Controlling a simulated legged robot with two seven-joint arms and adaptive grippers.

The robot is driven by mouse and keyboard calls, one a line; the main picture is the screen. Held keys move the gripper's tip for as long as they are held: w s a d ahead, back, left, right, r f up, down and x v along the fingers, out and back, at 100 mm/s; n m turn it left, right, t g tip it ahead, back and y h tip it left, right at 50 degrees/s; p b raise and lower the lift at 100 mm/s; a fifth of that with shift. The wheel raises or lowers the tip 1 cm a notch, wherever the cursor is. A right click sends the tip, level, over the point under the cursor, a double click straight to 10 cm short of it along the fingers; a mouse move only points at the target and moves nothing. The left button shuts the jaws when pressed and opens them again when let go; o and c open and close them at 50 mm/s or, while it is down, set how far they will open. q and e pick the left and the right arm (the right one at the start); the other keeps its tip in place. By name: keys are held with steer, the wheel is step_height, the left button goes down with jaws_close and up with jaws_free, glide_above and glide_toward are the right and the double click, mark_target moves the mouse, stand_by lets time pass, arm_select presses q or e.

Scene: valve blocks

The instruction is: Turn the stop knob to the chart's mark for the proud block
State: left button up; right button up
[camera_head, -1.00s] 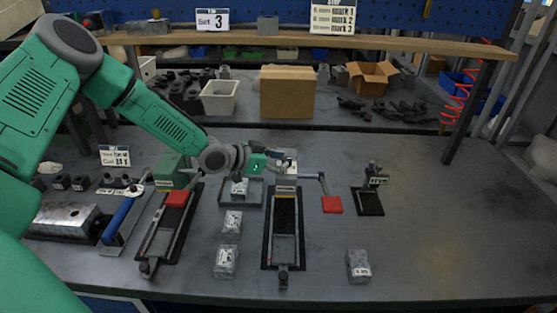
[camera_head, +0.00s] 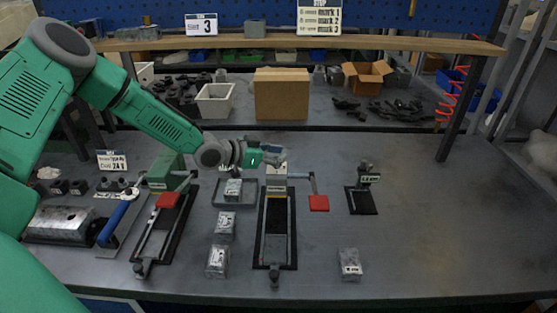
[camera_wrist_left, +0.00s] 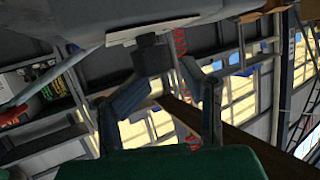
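My left gripper (camera_head: 279,154) is at the back end of the central fixture (camera_head: 263,235), just above its pale grey housing (camera_head: 276,173). In the left wrist view its two fingers (camera_wrist_left: 170,90) are apart, with a dark stub (camera_wrist_left: 152,55) beyond and between their tips; contact is unclear. The fixture has a red-ended lever (camera_head: 318,203) and a dark knob (camera_head: 274,275) at its front. The stop chart (camera_head: 319,17) hangs above the shelf; its small text is only partly readable. My right gripper is out of view.
A similar fixture (camera_head: 180,232) with a red-ended lever stands left, beside a blue-handled tool (camera_head: 117,222). A small dark gauge stand (camera_head: 364,187) is to the right. The bench's right side is clear. A shelf (camera_head: 400,43) runs across the back.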

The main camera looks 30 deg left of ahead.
arm_select(q)
steer(key=shift+s+a+f+g, duration=0.15)
steer(key=shift+s+f, duration=0.15)
steer(key=shift+f, duration=0.3)
steer(key=shift+s+d+f+g, duration=0.15)
steer(key=shift+s+f, duration=0.15)
steer(key=shift+f, duration=0.25)
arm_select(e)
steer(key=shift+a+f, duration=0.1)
arm_select(q)
steer(key=shift+w+a, duration=0.25)
steer(key=shift+a, duration=0.15)
steer(key=shift+s+a+r, duration=0.2)
steer(key=shift+s+r, duration=0.15)
steer(key=shift+r, duration=0.1)
steer(key=v, duration=1.1)
steer(key=shift+a+f, duration=0.15)
steer(key=shift+f, duration=0.25)
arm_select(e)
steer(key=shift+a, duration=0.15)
